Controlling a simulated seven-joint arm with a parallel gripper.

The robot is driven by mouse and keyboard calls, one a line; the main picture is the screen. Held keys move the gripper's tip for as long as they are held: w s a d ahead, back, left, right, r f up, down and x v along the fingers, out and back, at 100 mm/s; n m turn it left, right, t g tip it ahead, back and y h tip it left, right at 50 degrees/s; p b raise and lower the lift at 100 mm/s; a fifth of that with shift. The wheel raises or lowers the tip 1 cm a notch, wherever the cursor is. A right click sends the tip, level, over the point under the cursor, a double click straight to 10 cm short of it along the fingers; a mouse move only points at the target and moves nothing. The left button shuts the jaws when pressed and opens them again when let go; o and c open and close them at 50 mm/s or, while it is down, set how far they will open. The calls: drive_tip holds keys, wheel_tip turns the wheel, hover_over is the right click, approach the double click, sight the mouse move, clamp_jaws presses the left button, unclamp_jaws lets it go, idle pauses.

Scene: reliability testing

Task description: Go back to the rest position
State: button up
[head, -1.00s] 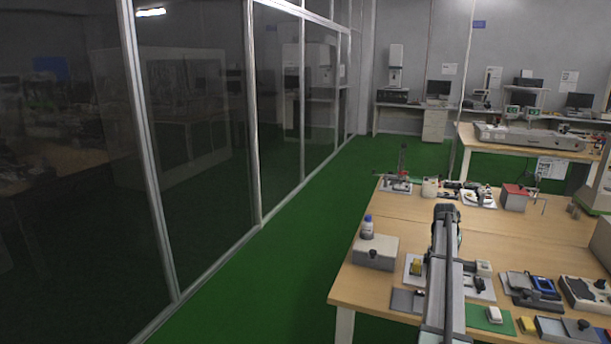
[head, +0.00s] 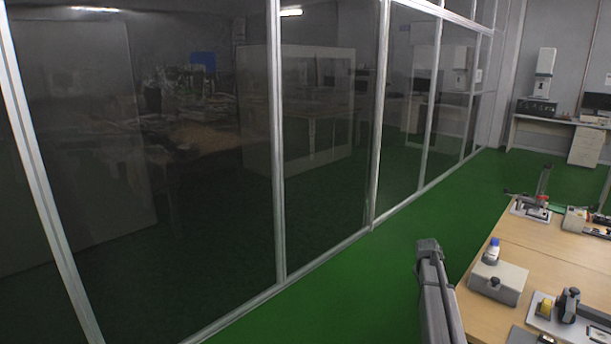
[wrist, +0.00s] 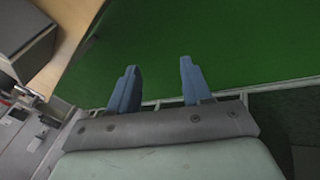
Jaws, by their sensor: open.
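My gripper (wrist: 156,88) shows in the wrist view with its two blue fingers apart and nothing between them. It is over green floor (wrist: 220,40), with the wooden table's edge to its left. In the head view my arm stands left of the table, over the green floor; the fingers cannot be made out there.
The wooden table (head: 535,242) is at the right. On it are a grey box (head: 498,281), a blue-capped bottle (head: 492,251) and a device with a yellow part (head: 545,307). A glass partition (head: 325,150) with metal frames runs along the left. Green floor (head: 400,238) lies clear between them.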

drive_tip(key=s+a+f+g+y, duration=0.1)
drive_tip(key=s+a+f+g, duration=0.1)
drive_tip(key=s+a+f, duration=0.6)
drive_tip(key=s+a+f+m+g+y, duration=0.1)
drive_tip(key=s+a+f, duration=0.4)
drive_tip(key=s+f, duration=0.65)
drive_tip(key=s+a+f+g, duration=0.2)
drive_tip(key=s+a+f, duration=0.4)
drive_tip(key=s+f, duration=0.35)
drive_tip(key=s+a+f+g, duration=0.2)
drive_tip(key=s+a, duration=0.1)
drive_tip(key=s, duration=0.9)
drive_tip(key=s+a+f+m+g+y, duration=0.1)
drive_tip(key=s+a+f, duration=0.1)
drive_tip(key=s, duration=1)
drive_tip(key=s+a+f+m+g, duration=0.1)
drive_tip(key=s+a, duration=0.4)
drive_tip(key=s, duration=0.7)
drive_tip(key=shift+s+f+g, duration=0.25)
drive_tip(key=shift+f+g, duration=0.45)
drive_tip(key=shift+g, duration=0.1)
